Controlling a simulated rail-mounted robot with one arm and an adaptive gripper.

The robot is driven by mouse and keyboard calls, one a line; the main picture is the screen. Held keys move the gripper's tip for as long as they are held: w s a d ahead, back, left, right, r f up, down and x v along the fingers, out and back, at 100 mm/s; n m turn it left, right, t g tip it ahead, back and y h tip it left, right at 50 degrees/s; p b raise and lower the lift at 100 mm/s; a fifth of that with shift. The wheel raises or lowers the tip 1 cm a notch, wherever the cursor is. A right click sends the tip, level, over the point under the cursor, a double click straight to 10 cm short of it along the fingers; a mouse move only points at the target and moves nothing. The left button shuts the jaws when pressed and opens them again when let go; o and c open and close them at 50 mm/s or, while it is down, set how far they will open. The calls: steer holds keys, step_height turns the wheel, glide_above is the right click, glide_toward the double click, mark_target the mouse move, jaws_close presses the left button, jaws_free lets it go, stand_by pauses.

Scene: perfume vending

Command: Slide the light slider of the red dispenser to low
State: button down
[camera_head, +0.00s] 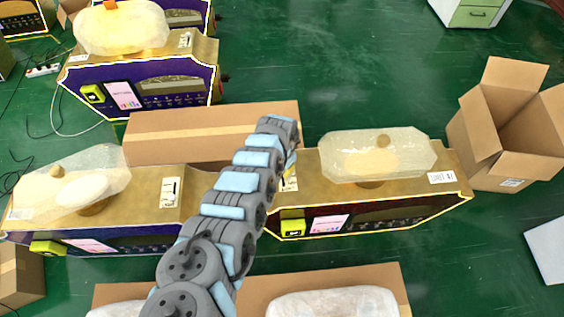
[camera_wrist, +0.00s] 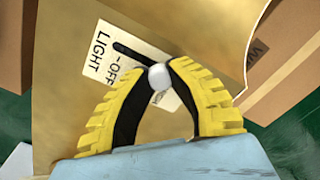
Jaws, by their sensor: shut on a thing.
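The red dispenser (camera_head: 390,220) stands right of the middle in the head view, with a gold top and a dark red front. Its light slider plate (camera_wrist: 105,60) is a white label reading LIGHT and OFF, with a dark slot. The pale round slider knob (camera_wrist: 159,77) sits between my fingertips, away from the slot's upper-left end in the wrist view. My gripper (camera_wrist: 160,75), with yellow ribbed fingers, is shut on the knob. Part of the plate's lower lettering is hidden by the fingers. In the head view my arm covers most of the gripper.
A blue dispenser (camera_head: 150,235) stands to the left, and a purple dispenser (camera_head: 150,90) is behind. A closed cardboard box (camera_head: 210,118) lies behind my arm. An open box (camera_head: 490,150) stands at the right. Clear bottle-shaped covers (camera_head: 345,150) top the dispensers.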

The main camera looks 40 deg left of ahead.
steer(key=shift+s+d+r+p, duration=0.2)
steer(key=shift+s+d+p, duration=0.15)
steer(key=shift+p, duration=0.35)
steer(key=shift+d+f, duration=0.1)
steer(key=shift+f, duration=0.1)
steer(key=c, duration=0.9)
jaws_free()
steer(key=shift+r, duration=0.15)
